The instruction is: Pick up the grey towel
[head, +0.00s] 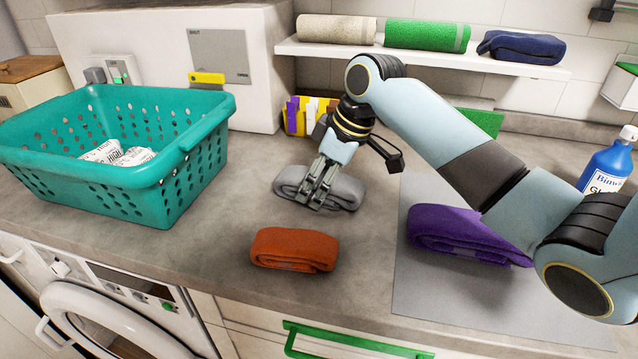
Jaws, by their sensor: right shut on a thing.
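The grey towel (345,192) is a folded roll on the worktop, in the middle of the head view. My right gripper (316,200) reaches down onto it from above, with its fingers shut on the towel. The fingers hide the towel's middle; its two ends show on either side. The towel appears to rest on the worktop. My left gripper is not in view.
An orange towel (294,250) lies just in front, and a purple towel (462,234) lies on a grey mat (420,285) at the right. A teal basket (190,180) holding white items stands at the left. A shelf (420,60) with rolled towels hangs behind. A blue bottle (605,168) stands far right.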

